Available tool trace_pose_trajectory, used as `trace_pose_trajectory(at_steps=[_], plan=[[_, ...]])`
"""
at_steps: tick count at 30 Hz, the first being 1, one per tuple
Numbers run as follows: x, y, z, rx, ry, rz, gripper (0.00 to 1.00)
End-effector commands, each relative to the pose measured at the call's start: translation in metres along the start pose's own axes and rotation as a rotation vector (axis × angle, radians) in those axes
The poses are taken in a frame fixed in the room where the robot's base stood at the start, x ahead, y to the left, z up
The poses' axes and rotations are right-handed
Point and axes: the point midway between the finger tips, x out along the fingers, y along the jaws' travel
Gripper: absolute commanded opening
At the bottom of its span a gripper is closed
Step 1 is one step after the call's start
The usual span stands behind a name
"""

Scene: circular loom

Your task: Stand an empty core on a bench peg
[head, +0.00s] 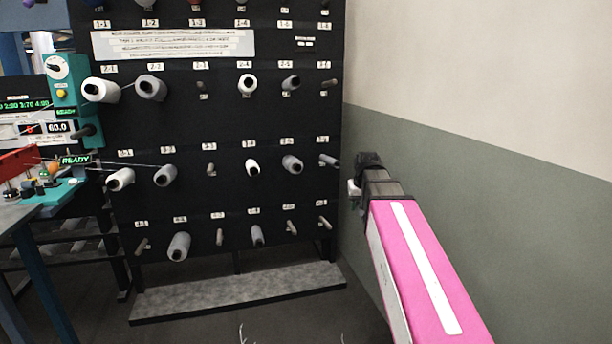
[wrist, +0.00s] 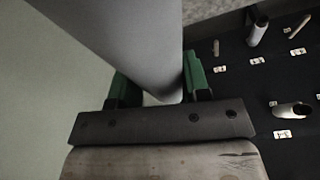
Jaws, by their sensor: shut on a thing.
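My gripper (wrist: 150,92) has two green fingers and is shut on a grey, smooth, tapered core (wrist: 135,40), bare of yarn as far as I see. In the wrist view the core rises past the top edge, so its far end is out of view. In the head view my dark gripper (head: 358,188) is right of the rack, by the wall; a pale bit of the core shows beside it. The bench (head: 22,216) is at the far left, cut by the picture edge. Its small upright parts are too small to tell which are pegs.
A black creel rack (head: 225,130) with numbered pegs, several carrying yarn cones, fills the middle. Some pegs look bare. A grey step (head: 240,290) lies at its foot. A teal control panel (head: 68,95) stands above the bench. The green-and-cream wall (head: 480,180) is close on the right.

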Motion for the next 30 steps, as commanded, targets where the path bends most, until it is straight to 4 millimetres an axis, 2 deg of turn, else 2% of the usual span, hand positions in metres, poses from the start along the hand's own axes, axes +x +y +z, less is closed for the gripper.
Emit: trace_pose_trajectory(at_steps=[1,3,6,9,30], plan=[[0.004,0.000,0.024,0.006,-0.002,0.002,0.15],[0.009,0.000,0.041,0.013,0.000,0.005,0.15],[0.013,0.000,0.057,0.021,0.000,0.007,0.15],[0.016,0.000,0.065,0.026,0.001,0.008,0.15],[0.017,0.000,0.066,0.027,0.001,0.008,0.15]])
